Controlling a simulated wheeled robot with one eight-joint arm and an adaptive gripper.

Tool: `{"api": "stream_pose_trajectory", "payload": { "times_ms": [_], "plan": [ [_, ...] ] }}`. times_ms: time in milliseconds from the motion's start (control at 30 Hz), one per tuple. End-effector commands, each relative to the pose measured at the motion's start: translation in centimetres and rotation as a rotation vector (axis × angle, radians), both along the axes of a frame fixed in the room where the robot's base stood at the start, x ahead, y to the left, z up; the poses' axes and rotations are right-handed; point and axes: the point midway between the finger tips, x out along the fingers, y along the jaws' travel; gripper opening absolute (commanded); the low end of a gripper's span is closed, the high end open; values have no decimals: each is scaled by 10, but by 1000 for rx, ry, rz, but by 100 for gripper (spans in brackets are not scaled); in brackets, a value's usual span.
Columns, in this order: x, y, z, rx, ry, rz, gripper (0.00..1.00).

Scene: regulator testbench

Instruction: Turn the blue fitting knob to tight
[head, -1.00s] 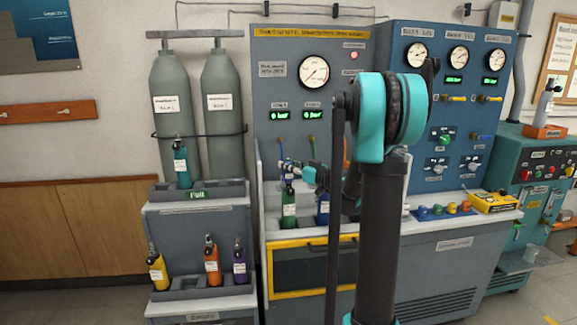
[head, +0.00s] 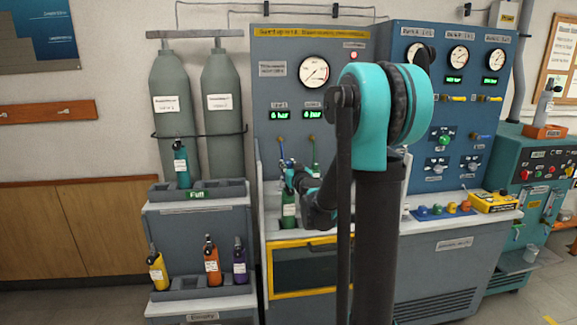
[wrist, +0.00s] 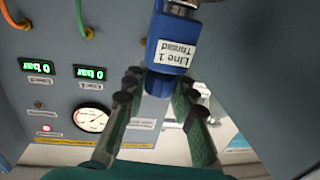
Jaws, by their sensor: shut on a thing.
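The blue fitting knob (wrist: 160,82) is at the top middle of the wrist view, under a blue body labelled "Line 1 Thread" that appears upside down. My gripper (wrist: 158,90) has one finger on each side of the knob and is closed on it. In the head view my gripper (head: 295,180) is at the left bay of the bench, just above a green bottle (head: 289,212). The knob is mostly hidden there by the gripper. I cannot tell how far it is turned.
The grey panel (head: 285,75) behind carries a round gauge (head: 314,71) and two green displays reading 0 bar. Hoses hang above the bay. A rack with several small bottles (head: 181,165) stands left. My arm blocks the bay's right side.

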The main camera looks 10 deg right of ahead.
Motion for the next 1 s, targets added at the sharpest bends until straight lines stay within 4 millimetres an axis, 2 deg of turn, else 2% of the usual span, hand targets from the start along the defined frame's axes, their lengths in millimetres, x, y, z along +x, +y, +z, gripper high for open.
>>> {"api": "stream_pose_trajectory", "payload": {
  "times_ms": [67, 500, 1000],
  "plan": [
    [0, 4, 0, 0, 0, -64, 0],
    [1, 2, 0, 0, 0, -397, 0],
    [1, 0, 0, 0, 0, -516, 0]
  ]
}}
